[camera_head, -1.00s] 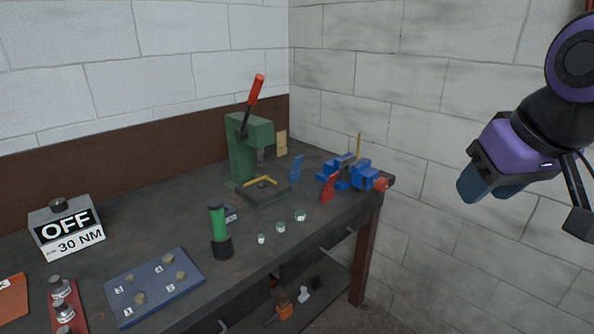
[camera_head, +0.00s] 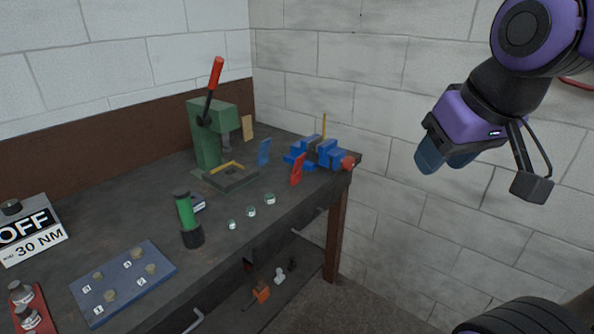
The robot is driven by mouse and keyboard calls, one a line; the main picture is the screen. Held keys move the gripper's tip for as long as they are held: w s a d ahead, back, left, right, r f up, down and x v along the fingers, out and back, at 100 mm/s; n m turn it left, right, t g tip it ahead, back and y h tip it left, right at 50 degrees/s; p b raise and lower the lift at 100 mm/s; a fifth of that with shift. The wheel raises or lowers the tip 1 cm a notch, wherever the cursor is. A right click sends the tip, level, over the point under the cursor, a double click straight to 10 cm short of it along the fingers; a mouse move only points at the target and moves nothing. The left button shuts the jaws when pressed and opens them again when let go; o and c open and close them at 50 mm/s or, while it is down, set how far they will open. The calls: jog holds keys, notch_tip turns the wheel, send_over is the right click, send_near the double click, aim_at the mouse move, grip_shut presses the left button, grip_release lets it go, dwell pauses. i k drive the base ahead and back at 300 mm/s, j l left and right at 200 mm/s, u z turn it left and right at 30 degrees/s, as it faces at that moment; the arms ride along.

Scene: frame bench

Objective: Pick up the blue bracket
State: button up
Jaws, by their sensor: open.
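The blue bracket (camera_head: 264,152) is a small upright blue piece on the bench, between the green press and the blue vise. A red bracket (camera_head: 297,170) stands to its right, in front of the vise, and a tan one (camera_head: 247,128) stands behind the press. My gripper (camera_head: 442,162) hangs in the air at the right, off the bench and well apart from the blue bracket. It is open, and nothing shows between its dark blue fingers.
The dark bench (camera_head: 160,185) carries a green press (camera_head: 204,145) with a red-tipped lever, a blue vise (camera_head: 325,152), a green cylinder (camera_head: 187,215), several small clear-green pieces and a blue numbered plate (camera_head: 125,283). White block walls (camera_head: 400,220) stand behind and right.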

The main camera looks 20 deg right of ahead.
aim_at(262, 160)
jog(key=i+l+u, duration=0.3)
jog(key=i+l, duration=0.3)
jog(key=i+l+u, duration=0.25)
jog(key=i+l, duration=0.45)
